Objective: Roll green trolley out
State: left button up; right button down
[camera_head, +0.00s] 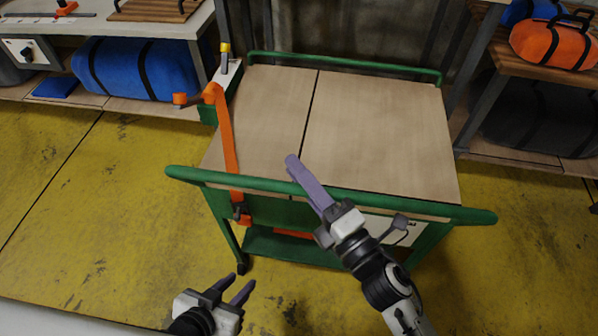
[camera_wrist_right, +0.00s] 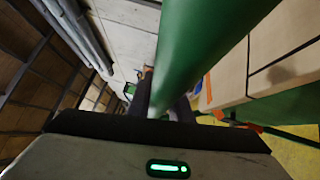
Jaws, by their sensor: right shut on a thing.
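The green trolley (camera_head: 378,130) stands in the middle of the head view, with a wooden top and a green front handle bar (camera_head: 430,208). My right gripper (camera_head: 309,186) is at the middle of this bar, its fingers reaching over it. In the right wrist view the green bar (camera_wrist_right: 205,50) runs between the fingers, and the gripper is shut on it. My left gripper (camera_head: 231,290) is open and empty, low over the yellow floor in front of the trolley's left side.
Shelving with a blue bag (camera_head: 135,68) stands left of the trolley. A rack with an orange bag (camera_head: 552,42) stands to the right. The yellow floor (camera_head: 90,190) is clear at front left and front right. A pale surface edge (camera_head: 40,318) lies at the bottom left.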

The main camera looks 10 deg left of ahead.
jog(key=c, duration=1.8)
grip_release()
jog(key=shift+s+f, duration=0.2)
jog(key=shift+s, duration=0.1)
jog(key=shift+o, duration=0.9)
jog(key=shift+r, duration=0.1)
jog(key=b+v, duration=0.1)
jog(key=v, duration=0.9)
jog(key=shift+d+b, duration=0.2)
jog(key=shift+b, duration=0.2)
jog(key=shift+s, duration=0.1)
